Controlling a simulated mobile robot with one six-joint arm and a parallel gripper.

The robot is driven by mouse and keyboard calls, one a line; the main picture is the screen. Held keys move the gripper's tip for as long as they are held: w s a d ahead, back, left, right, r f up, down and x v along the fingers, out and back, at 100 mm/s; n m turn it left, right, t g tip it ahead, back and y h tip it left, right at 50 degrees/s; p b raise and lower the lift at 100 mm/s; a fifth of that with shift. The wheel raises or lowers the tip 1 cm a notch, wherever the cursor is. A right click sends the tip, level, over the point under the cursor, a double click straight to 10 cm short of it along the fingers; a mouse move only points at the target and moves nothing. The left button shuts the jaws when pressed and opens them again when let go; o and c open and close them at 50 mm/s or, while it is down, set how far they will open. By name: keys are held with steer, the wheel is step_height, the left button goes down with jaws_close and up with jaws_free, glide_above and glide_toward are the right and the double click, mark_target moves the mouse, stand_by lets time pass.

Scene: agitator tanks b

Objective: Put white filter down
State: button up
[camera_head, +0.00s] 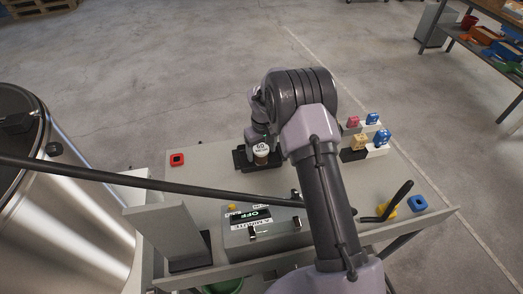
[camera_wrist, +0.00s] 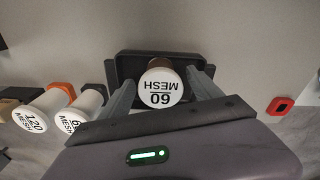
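The white filter (camera_wrist: 161,88) has a round white cap marked "60 MESH" and a brown part under it.
In the wrist view a "120" filter (camera_wrist: 34,115) and another white filter (camera_wrist: 82,113) stand at left. In the head view a grey control box (camera_head: 253,232), a red block (camera_head: 178,159) and several coloured pieces share the grey table (camera_head: 218,165). A metal tank (camera_head: 80,215) is at left.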

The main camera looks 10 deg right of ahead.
steer(key=s+r+m+t+p, duration=0.1)
steer(key=s+r, duration=0.2)
steer(key=r, duration=0.7)
steer(key=s+a+r+m+p, duration=0.1)
steer(key=s+r, duration=0.3)
steer(key=r, duration=0.6)
steer(key=s+r+m+t+p, duration=0.1)
steer(key=s+r, duration=0.2)
steer(key=r, duration=0.7)
steer(key=s+a+r+m+t+y, duration=0.1)
steer(key=s+r+m, duration=0.1)
steer(key=s, duration=1)
steer(key=s+a+r+m+t+y, duration=0.1)
steer(key=s+a+r+m+t, duration=0.1)
steer(key=s, duration=1.1)
steer(key=shift+r+m, duration=0.3)
steer(key=shift+r, duration=0.35)
step_height(320, 180, down, 10)
steer(key=b, duration=0.9)
steer(key=shift+r, duration=0.2)
